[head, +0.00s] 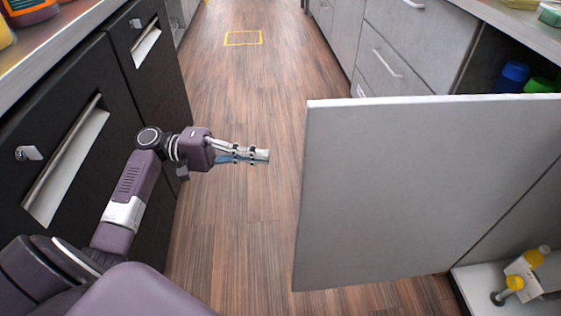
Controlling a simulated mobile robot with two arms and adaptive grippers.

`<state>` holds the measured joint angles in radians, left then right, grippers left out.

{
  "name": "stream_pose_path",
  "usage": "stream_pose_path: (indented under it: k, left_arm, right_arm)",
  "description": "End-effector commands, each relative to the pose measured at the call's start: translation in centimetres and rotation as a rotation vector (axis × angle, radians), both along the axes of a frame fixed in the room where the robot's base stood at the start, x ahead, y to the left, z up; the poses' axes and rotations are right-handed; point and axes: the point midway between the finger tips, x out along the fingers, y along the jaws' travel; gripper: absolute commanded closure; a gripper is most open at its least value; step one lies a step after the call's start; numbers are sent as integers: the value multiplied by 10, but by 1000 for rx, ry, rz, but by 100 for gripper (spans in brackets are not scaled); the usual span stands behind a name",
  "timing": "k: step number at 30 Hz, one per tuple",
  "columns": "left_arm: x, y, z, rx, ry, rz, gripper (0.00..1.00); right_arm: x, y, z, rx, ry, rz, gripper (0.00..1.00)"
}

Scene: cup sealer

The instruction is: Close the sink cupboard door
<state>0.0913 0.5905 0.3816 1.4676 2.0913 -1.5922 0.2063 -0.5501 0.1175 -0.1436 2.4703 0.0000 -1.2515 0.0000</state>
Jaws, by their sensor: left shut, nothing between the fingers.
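The sink cupboard door (420,190) is a light grey panel standing wide open on the right, jutting out across the aisle. Its free edge is on the left side of the panel. My right gripper is not in view.
Dark cabinets (75,160) with bar handles line the left side under a counter. Grey drawers (405,45) stand beyond the door on the right. Blue and green items (515,72) sit in an open space there. The wooden floor (235,90) of the aisle is clear, with a yellow marked square (243,31).

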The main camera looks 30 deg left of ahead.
Motion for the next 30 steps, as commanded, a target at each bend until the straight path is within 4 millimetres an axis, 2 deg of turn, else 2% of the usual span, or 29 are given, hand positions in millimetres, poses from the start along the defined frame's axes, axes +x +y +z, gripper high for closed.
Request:
stream_pose_path:
  k: [14,21,30]
  left_arm:
    - [31,-91,-1,0,-1,-3,100]
    - [6,-104,-2,3,1,-1,100]
    - [-1,-109,-1,2,2,1,100]
  right_arm:
    - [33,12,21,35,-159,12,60]
    - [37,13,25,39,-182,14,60]
    - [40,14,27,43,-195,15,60]
